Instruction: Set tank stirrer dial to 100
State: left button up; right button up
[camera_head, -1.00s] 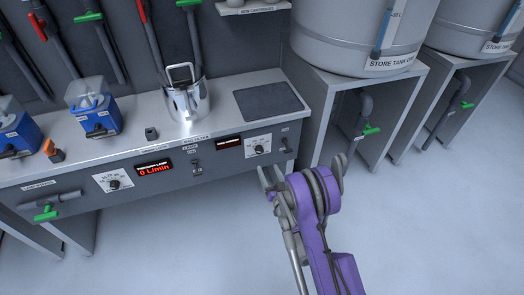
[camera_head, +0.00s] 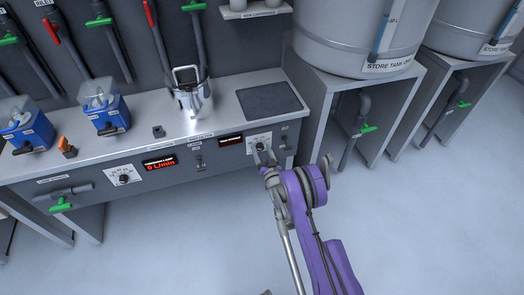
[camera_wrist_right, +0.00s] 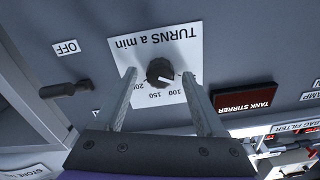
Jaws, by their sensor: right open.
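The tank stirrer dial is a black round knob (camera_wrist_right: 160,71) on a white plate (camera_wrist_right: 183,48) marked "TURNS a min", upside down in the wrist view. Its numbers 100, 150 and 200 show below the knob. A white mark on the knob slants to the lower right, but its exact reading cannot be told. My right gripper (camera_wrist_right: 159,76) is open, with one finger on either side of the knob; contact is not visible. In the head view my right gripper (camera_head: 264,156) is in front of the dial plate (camera_head: 259,140). My left gripper is out of view.
A dark "TANK STIRRER" display (camera_wrist_right: 245,97) is beside the dial. A black lever (camera_wrist_right: 68,89) near an "OFF" label is on its other side. A steel jug (camera_head: 190,97) stands on the counter above. The floor in front is clear.

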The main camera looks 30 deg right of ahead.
jog(key=shift+c, duration=0.3)
grip_shut()
jog(key=m+b, duration=0.2)
jog(key=m, duration=0.1)
jog(key=shift+m, duration=0.3)
jog(key=shift+d+m+b, duration=0.1)
jog(key=shift+m+b, duration=0.35)
jog(key=shift+m, duration=1.55)
